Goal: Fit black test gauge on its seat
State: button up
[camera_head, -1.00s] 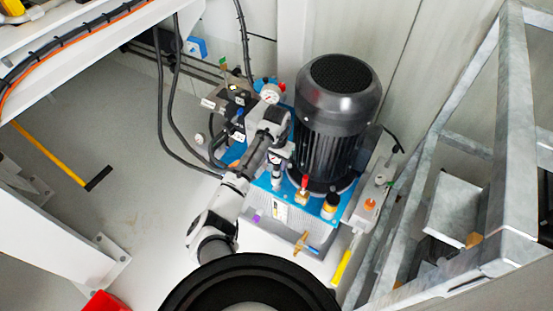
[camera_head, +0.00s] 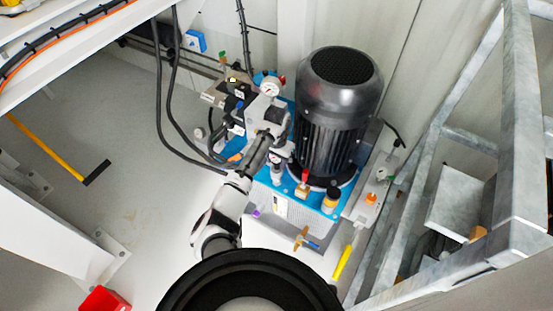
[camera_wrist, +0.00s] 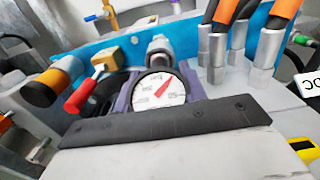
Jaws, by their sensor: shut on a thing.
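The black test gauge (camera_wrist: 160,92) has a white dial and a red needle in the wrist view. It sits between the two fingers of my gripper (camera_wrist: 156,84), which is shut on it. A grey round metal fitting (camera_wrist: 158,50) stands just behind the gauge; I cannot tell whether it is the seat or whether they touch. In the head view my gripper end (camera_head: 266,112) is over the blue pump unit, left of the motor. My wrist hides the held gauge's underside and the spot below it.
A large dark motor (camera_head: 338,110) stands close right of my arm. A red-handled valve (camera_wrist: 88,92) and an orange-black knob (camera_wrist: 52,82) are left of the gauge. Hose fittings (camera_wrist: 268,48) with orange-marked hoses stand close right. A grey metal frame (camera_head: 520,120) is at far right.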

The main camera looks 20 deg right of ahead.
jog(key=o, duration=1.3)
notch_tip(320, 180, up, 14)
jog(key=shift+f, duration=0.1)
